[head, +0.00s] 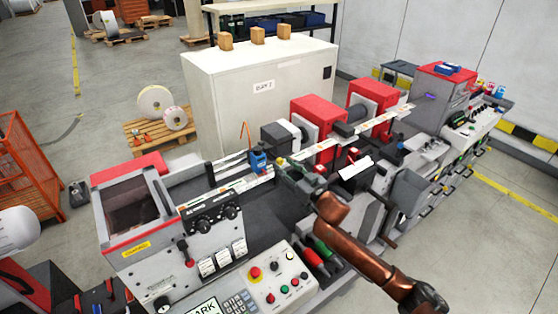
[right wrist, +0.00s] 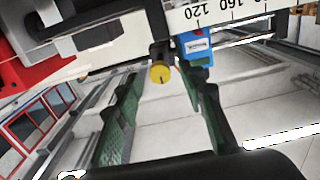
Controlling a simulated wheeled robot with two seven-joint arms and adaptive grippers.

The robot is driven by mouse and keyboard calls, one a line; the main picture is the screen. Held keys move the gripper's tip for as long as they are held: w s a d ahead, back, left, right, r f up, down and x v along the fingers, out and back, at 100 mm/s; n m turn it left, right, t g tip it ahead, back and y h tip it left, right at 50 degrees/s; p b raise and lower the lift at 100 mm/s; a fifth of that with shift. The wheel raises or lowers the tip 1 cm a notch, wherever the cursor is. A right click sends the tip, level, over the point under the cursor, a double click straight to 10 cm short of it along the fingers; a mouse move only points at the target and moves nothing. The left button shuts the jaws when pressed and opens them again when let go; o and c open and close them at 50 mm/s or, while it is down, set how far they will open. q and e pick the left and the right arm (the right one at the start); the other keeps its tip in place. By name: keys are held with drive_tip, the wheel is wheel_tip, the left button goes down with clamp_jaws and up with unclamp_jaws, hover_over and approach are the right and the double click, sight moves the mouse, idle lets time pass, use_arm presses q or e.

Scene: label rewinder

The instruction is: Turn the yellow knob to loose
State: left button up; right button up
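The yellow knob (right wrist: 161,73) shows in the right wrist view as a small round cap on a dark stem, below the ruler bar and left of a blue block. In the head view it is a tiny yellow spot (head: 281,161) by the rail, close to my right gripper (head: 289,172). In the right wrist view my right gripper (right wrist: 163,88) is open. Its two green-padded fingers stand apart, with the knob in line with the gap near the fingertips. No contact with the knob is visible. My left gripper is not in view.
The blue block (right wrist: 195,48) sits right beside the knob under the ruler bar (right wrist: 230,14); it also shows in the head view (head: 258,160). A control panel (head: 272,283) with buttons lies in front. Red machine units (head: 318,118) and a large cabinet (head: 262,95) stand behind.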

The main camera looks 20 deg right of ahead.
sight(281, 162)
drive_tip(key=shift+x, duration=1.9)
drive_tip(key=shift+c, duration=0.4)
clamp_jaws()
